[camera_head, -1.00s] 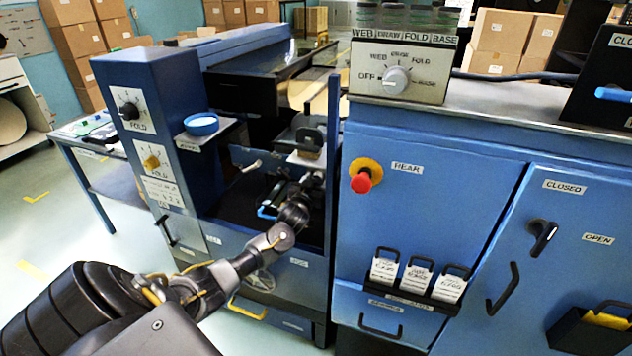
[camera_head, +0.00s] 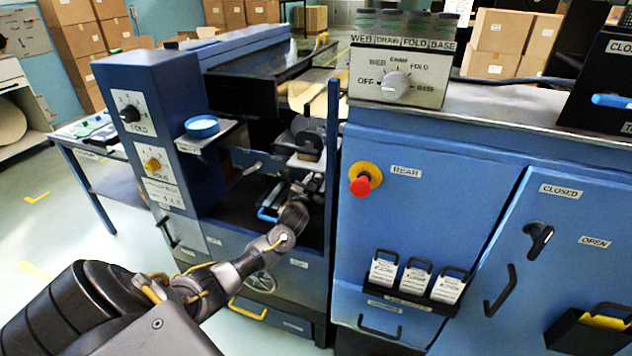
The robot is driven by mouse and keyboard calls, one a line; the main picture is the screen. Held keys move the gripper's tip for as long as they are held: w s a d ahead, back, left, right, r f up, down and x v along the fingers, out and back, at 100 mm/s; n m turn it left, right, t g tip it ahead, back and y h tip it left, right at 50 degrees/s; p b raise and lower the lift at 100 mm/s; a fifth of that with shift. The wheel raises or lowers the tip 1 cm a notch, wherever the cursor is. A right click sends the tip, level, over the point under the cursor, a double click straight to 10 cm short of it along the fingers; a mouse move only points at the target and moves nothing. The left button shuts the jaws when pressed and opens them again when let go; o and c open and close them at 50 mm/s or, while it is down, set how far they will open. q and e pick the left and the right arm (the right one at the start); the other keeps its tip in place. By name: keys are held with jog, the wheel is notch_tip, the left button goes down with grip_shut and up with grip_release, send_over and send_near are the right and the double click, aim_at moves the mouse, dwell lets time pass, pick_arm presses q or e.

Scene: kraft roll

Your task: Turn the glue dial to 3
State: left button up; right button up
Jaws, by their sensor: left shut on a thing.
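My left gripper (camera_head: 303,190) is at the end of the arm from the lower left, inside the open bay of the blue machine (camera_head: 222,225). It is shut, and the wrist hides its fingertips. I take the thing in its jaws to be the glue dial, but its face, pointer and numbers are hidden. My right gripper is not in view.
A post (camera_head: 332,150) stands close right of the gripper. A blue handle (camera_head: 266,214) is just left of it in the bay. A red stop button (camera_head: 361,185) and several hanging tags (camera_head: 415,280) are on the right panel.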

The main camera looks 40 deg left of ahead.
pick_arm(q)
jog(key=m, duration=0.2)
jog(key=shift+m+p, duration=0.3)
jog(key=shift+p, duration=0.1)
jog(key=shift+m, duration=0.8)
jog(key=shift+m+p, duration=0.35)
jog(key=shift+m, duration=0.65)
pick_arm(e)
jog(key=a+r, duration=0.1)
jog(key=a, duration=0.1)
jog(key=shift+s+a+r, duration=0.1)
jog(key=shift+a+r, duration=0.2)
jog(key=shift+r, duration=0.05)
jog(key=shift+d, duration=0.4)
pick_arm(q)
jog(key=o, duration=0.8)
